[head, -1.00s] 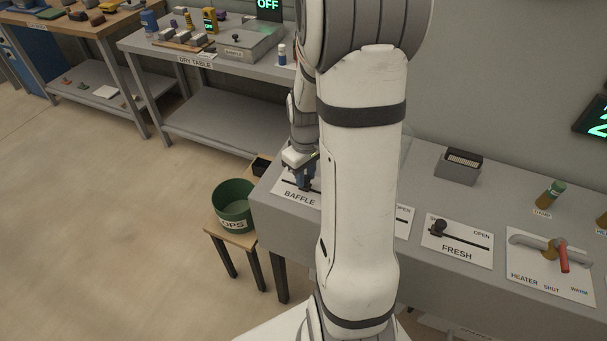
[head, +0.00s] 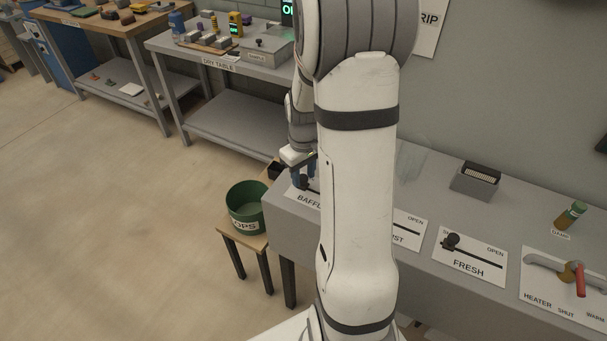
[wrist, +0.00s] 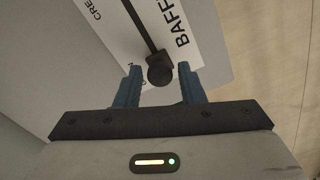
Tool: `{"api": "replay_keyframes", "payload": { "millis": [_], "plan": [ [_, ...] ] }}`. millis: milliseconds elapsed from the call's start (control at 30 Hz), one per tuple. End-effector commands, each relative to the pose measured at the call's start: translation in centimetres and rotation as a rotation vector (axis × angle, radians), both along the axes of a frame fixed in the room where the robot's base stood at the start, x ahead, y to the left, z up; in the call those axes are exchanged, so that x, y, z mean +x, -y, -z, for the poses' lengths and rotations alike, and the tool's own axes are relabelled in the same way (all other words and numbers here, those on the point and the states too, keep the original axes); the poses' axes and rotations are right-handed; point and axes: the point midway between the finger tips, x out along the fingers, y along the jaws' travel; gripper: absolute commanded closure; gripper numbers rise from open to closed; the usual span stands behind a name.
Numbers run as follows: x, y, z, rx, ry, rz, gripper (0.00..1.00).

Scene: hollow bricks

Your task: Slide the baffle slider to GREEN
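The baffle slider is a black round knob (wrist: 160,73) on a dark slot that runs up and left across a white panel (wrist: 193,48) in the wrist view. The knob sits at the slot's near end, beside the word BAFFLE. A partly cut-off label starting "CRE" or "GRE" lies near the far end. My gripper (wrist: 161,76) is open, its two blue fingertips on either side of the knob with a gap at each side. In the head view my gripper (head: 305,170) is at the baffle panel (head: 308,200), which my arm partly hides.
A green bucket (head: 245,205) stands on a wooden stool left of the bench. My arm blocks the middle.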

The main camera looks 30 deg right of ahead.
Motion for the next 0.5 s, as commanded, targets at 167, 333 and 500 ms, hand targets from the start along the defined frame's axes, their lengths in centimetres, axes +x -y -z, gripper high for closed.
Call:
{"api": "replay_keyframes", "payload": {
  "millis": [167,333,500],
  "plan": [
    [-0.1,0.1,0.0,0.000,0.000,0.003,0.53],
    [-0.1,0.1,0.0,0.000,-0.001,0.004,0.53],
    [0.0,0.2,-1.4,-0.001,0.003,0.004,0.53]
  ]
}}
